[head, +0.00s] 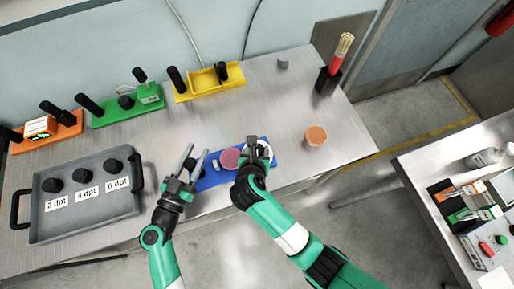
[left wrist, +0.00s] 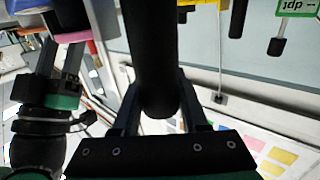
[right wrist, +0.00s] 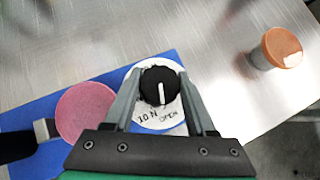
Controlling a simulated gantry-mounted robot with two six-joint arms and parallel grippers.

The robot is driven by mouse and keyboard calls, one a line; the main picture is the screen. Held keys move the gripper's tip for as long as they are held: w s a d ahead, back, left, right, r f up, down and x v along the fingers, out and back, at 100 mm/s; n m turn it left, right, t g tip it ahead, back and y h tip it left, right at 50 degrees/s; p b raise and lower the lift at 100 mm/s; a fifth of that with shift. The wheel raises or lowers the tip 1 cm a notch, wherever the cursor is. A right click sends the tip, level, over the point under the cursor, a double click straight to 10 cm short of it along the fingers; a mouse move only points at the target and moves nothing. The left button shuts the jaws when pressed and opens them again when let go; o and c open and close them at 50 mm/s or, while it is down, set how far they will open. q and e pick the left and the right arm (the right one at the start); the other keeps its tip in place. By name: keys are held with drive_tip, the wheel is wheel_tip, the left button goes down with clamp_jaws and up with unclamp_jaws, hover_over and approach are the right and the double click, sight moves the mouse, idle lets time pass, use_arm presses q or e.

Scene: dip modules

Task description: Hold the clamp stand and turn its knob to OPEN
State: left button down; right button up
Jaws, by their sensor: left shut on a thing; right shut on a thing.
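The clamp stand has a blue base (head: 210,181) near the table's front edge, with a pink disc (head: 230,158) on it. My left gripper (head: 195,156) is shut on the stand's black post, which shows as a thick dark cylinder (left wrist: 152,50) between the fingers in the left wrist view. My right gripper (head: 257,148) is shut on the black knob (right wrist: 159,86) at the other end of the base. The knob sits on a white dial (right wrist: 146,121). Its white pointer aims toward the bottom of the right wrist view, near the printed OPEN. Part of the dial is hidden by the fingers.
A grey tray (head: 38,228) with black knobbed pieces stands at the left. Orange (head: 62,133), green (head: 112,112) and yellow (head: 190,92) stands line the back. An orange-lidded jar (head: 316,136) is to the right. A dark holder (head: 326,82) stands at the back right.

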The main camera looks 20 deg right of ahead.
drive_tip(key=n+y, duration=0.2)
drive_tip(key=n, duration=0.1)
drive_tip(key=shift+t, duration=0.4)
clamp_jaws()
drive_tip(key=o, duration=1.1)
unclamp_jaws()
drive_tip(key=v, duration=1.2)
drive_tip(key=shift+s+d, duration=0.1)
drive_tip(key=shift+d, duration=0.15)
use_arm(q)
drive_tip(key=shift+c, duration=1.8)
unclamp_jaws()
